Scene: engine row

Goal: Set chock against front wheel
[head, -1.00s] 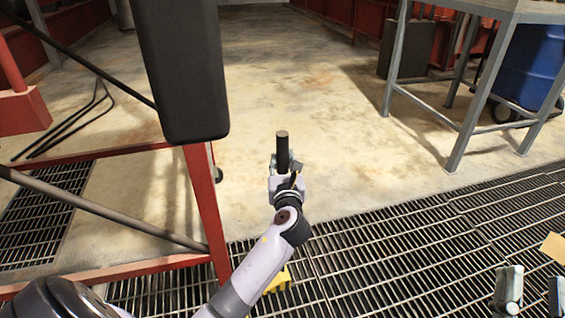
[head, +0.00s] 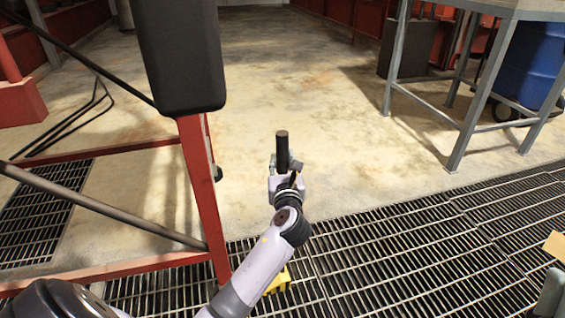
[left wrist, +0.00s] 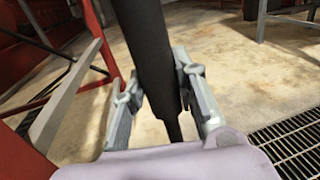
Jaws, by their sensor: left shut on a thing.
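My left gripper (head: 286,170) is shut on a dark, round rod-like thing (head: 282,148), which stands up out of its fingers. In the left wrist view the dark thing (left wrist: 150,45) passes between both fingers (left wrist: 160,100) and narrows at its lower end. A yellow block (head: 281,279), possibly the chock, lies on the grating, partly hidden by my left forearm. A small dark wheel (head: 218,173) shows partly behind a red post; I cannot tell if it is the front wheel. A grey piece, possibly my right gripper (head: 550,292), is cut off at the lower right.
A red frame (head: 206,205) with diagonal bars stands at left, below a large black housing (head: 181,55). A grey table (head: 468,120) and a blue drum (head: 533,62) stand at right. The concrete floor (head: 300,70) ahead is clear.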

